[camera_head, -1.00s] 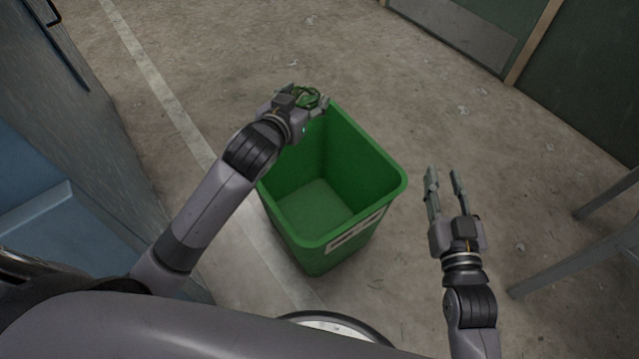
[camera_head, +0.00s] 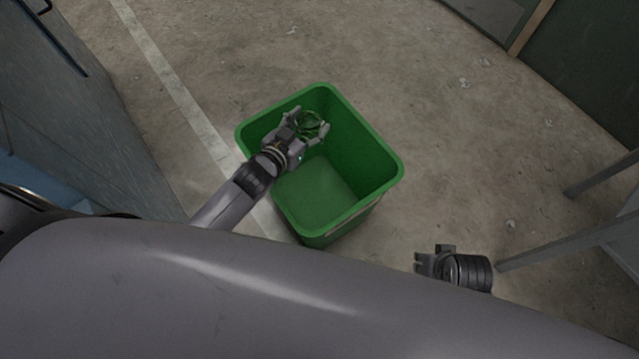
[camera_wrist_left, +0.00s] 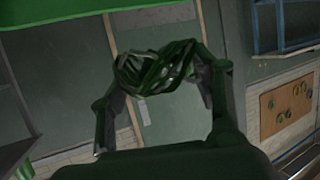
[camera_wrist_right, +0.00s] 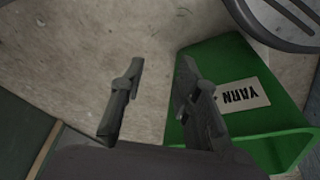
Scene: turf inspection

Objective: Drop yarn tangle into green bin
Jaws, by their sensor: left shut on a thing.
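The green bin (camera_head: 391,182) stands open on the floor in the middle of the head view. Its inside looks empty. My left gripper (camera_head: 309,124) is over the bin's opening, toward its far left part, shut on the dark green yarn tangle (camera_head: 311,121). The tangle also shows between the fingertips in the left wrist view (camera_wrist_left: 160,68).
A grey-blue cabinet (camera_head: 75,110) stands at the left. Grey metal legs (camera_head: 570,235) stand at the right edge. The concrete floor (camera_head: 400,70) behind the bin is clear. A board with round items (camera_wrist_left: 287,105) shows in the left wrist view.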

